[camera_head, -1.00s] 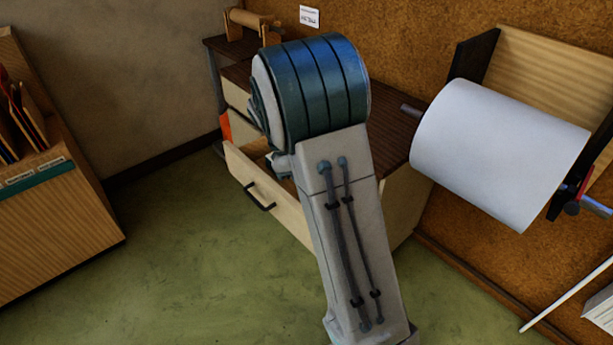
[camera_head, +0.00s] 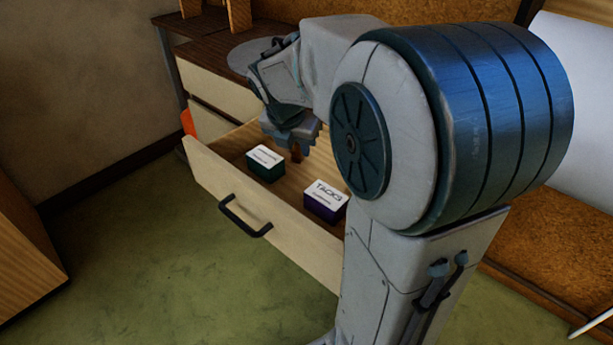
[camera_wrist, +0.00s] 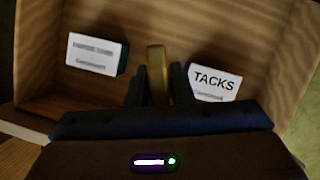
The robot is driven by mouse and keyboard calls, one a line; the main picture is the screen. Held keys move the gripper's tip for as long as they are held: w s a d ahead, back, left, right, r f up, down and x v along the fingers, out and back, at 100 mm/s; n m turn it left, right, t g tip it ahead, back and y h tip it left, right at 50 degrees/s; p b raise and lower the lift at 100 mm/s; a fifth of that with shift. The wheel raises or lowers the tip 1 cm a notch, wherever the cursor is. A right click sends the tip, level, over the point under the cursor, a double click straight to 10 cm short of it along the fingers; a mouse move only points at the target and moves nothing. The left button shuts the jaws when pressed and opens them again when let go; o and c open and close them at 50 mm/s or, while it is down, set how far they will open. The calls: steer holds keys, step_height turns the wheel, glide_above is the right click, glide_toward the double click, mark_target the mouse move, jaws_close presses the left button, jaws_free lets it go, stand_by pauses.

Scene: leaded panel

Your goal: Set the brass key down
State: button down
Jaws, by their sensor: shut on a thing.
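The brass key (camera_wrist: 157,75) shows in the wrist view as a brass-coloured upright piece between my two dark fingers. My gripper (camera_wrist: 158,88) is shut on it. In the head view my gripper (camera_head: 296,145) points down into the open drawer (camera_head: 262,212), and a small brownish end of the key (camera_head: 297,154) shows below the fingers. The rest of the key is hidden by the gripper. I cannot tell whether the key touches the drawer floor.
A green box (camera_head: 265,163) with a white label lies in the drawer left of my gripper. A purple box marked TACKS (camera_head: 325,201) lies to its right. Bare drawer floor (camera_wrist: 100,92) shows around them. The drawer front has a dark handle (camera_head: 246,217).

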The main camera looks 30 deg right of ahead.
steer(key=shift+w+d+f, duration=0.1)
steer(key=shift+w+f, duration=0.15)
steer(key=shift+f, duration=0.05)
steer(key=shift+w+f+n+b, duration=0.1)
steer(key=shift+f+n+b, duration=0.15)
steer(key=shift+n+b, duration=0.05)
steer(key=b, duration=0.5)
glide_toward(301, 186)
steer(key=x, duration=0.5)
steer(key=shift+w+f, duration=0.1)
steer(key=shift+f, duration=0.1)
steer(key=shift+p, duration=0.3)
steer(key=c, duration=1.3)
jaws_free()
steer(key=shift+f, duration=0.1)
steer(key=p+v, duration=0.5)
steer(key=v, duration=0.7)
steer(key=shift+d+r+p, duration=0.15)
steer(key=shift+r+p, duration=0.05)
steer(key=shift+p, duration=0.1)
